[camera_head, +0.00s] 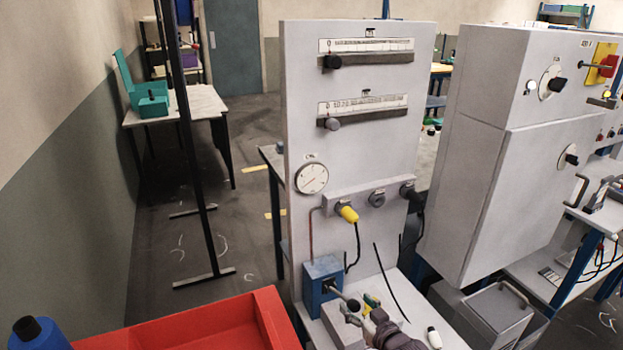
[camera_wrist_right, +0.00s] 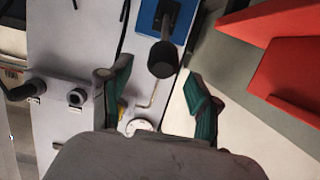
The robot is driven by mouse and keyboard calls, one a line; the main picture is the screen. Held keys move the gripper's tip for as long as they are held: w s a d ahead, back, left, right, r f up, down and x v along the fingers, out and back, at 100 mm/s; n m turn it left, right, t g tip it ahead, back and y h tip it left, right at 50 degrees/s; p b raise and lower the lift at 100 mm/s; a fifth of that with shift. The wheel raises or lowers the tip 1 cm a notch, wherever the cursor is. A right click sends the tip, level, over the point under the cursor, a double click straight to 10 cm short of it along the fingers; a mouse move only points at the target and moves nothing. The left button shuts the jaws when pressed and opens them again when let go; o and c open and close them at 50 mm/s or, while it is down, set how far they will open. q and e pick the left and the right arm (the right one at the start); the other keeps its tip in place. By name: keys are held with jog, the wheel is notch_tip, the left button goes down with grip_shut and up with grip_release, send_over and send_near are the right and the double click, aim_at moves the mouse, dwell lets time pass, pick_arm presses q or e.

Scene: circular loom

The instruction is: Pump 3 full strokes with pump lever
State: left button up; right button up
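The blue pump block (camera_head: 322,285) sits at the lower left of the grey upright panel (camera_head: 355,235). Its pump lever (camera_head: 337,292) sticks out toward my right gripper (camera_head: 358,306) and ends in a dark grip. In the right wrist view the blue block (camera_wrist_right: 170,18) is at the top, and the lever's black grip (camera_wrist_right: 163,58) points at the camera. The grip lies between the green-padded fingertips of my right gripper (camera_wrist_right: 158,68). The fingers are spread, with a gap on both sides of the grip. My left gripper is not in view.
A round gauge (camera_head: 311,178) and a yellow connector (camera_head: 348,213) with a black hose are on the panel above the pump. A red bin (camera_head: 215,325) stands at the front left. A grey cabinet (camera_head: 510,190) stands to the right.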

jog(key=shift+f, duration=0.2)
jog(key=shift+s+d+r+p, duration=0.1)
jog(key=shift+s+d+p, duration=0.05)
jog(key=shift+p, duration=0.15)
jog(key=p+v, duration=0.5)
jog(key=v, duration=0.2)
jog(key=shift+s+p, duration=0.4)
